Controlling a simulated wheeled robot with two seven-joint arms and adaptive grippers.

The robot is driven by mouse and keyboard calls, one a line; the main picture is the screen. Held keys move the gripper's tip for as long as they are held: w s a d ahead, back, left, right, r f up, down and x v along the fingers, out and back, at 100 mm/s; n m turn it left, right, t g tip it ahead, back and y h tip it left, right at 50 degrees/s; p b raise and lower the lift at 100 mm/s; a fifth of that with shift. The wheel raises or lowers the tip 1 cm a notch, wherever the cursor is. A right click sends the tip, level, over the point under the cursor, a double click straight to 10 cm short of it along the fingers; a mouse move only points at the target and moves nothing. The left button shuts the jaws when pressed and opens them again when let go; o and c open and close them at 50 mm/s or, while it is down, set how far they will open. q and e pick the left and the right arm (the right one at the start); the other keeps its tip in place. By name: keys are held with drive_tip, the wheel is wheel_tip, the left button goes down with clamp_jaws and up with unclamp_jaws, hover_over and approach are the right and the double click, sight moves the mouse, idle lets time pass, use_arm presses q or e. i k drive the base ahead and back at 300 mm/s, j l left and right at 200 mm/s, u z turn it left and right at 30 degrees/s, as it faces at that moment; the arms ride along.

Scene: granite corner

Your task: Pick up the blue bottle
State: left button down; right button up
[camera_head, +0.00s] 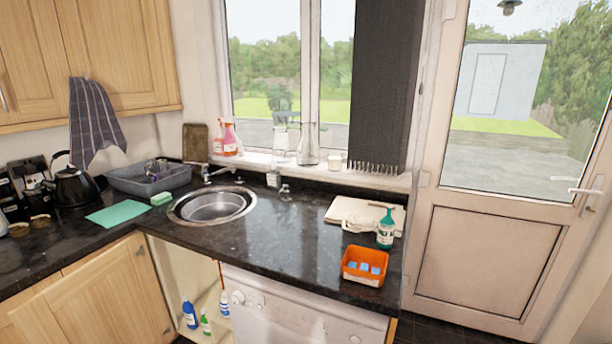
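A blue bottle (189,314) stands at the left inside the open cupboard under the sink, low in the picture. Beside it are a green bottle (205,324) and a white-and-blue bottle (224,304). A teal bottle (385,233) with a pale label stands upright on the dark counter at the right, behind an orange tub (350,272) holding small blue items. Neither of my grippers is in view, and nothing is seen held.
The dark counter (285,225) has clear room between the round sink (212,206) and the boards (350,212). An open cupboard door (110,295) stands left of the bottles; a white appliance (300,315) is to their right.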

sight(189, 309)
drive_tip(key=i+j, duration=0.15)
drive_tip(key=j, duration=0.35)
drive_tip(key=i+j+z, duration=0.1)
drive_tip(key=j, duration=0.45)
drive_tip(key=i+j, duration=0.15)
drive_tip(key=j, duration=0.35)
drive_tip(key=i+j+z, duration=0.1)
drive_tip(key=j, duration=0.45)
drive_tip(key=i+j, duration=0.1)
drive_tip(key=j, duration=0.45)
drive_tip(key=z, duration=0.05)
